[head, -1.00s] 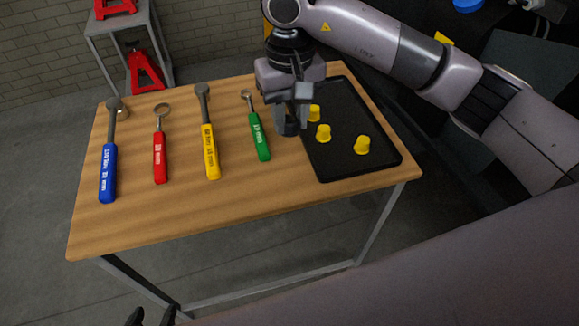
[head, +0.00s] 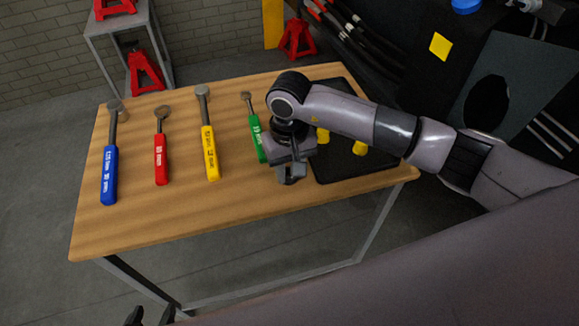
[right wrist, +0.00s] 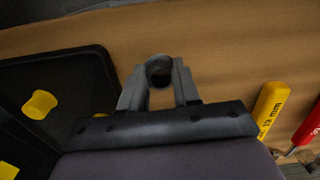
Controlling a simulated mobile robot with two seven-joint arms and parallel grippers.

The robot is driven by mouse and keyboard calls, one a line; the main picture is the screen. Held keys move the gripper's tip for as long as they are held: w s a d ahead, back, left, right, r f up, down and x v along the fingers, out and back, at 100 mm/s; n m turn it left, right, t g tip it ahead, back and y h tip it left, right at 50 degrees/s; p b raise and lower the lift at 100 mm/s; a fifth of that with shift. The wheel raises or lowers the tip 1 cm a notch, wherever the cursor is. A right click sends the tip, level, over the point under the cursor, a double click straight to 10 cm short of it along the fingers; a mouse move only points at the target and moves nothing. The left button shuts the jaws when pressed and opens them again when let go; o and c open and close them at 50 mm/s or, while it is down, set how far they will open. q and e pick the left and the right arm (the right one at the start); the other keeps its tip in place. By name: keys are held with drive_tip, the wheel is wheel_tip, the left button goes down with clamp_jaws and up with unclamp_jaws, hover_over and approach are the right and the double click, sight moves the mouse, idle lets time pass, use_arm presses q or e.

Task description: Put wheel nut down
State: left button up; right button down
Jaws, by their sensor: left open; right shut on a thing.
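The wheel nut (right wrist: 160,68) is a dark, round, hollow piece between the fingertips of my right gripper (right wrist: 159,78) in the right wrist view. In the head view my right gripper (head: 291,177) is over the front right of the wooden table (head: 190,220), just left of the black tray (head: 345,172). The nut itself is hard to make out there, and I cannot tell whether it touches the table. My left gripper (head: 150,316) shows only as dark open fingertips at the bottom edge, empty and away from the table.
Yellow caps (head: 360,147) stand on the tray, partly hidden by my right arm. Tools with blue (head: 109,175), red (head: 161,160), yellow (head: 211,155) and green (head: 256,140) handles lie to the left. The table's front left is bare.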

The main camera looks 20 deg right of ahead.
drive_tip(key=shift+f, duration=0.1)
drive_tip(key=shift+f+b, duration=0.1)
drive_tip(key=shift+b, duration=0.2)
drive_tip(key=c, duration=0.8)
unclamp_jaws()
drive_tip(key=shift+r+p, duration=0.35)
drive_tip(key=shift+p, duration=0.1)
wheel_tip(320, 180, up, 12)
drive_tip(key=b, duration=0.1)
drive_tip(key=shift+b, duration=0.3)
drive_tip(key=shift+f, duration=0.15)
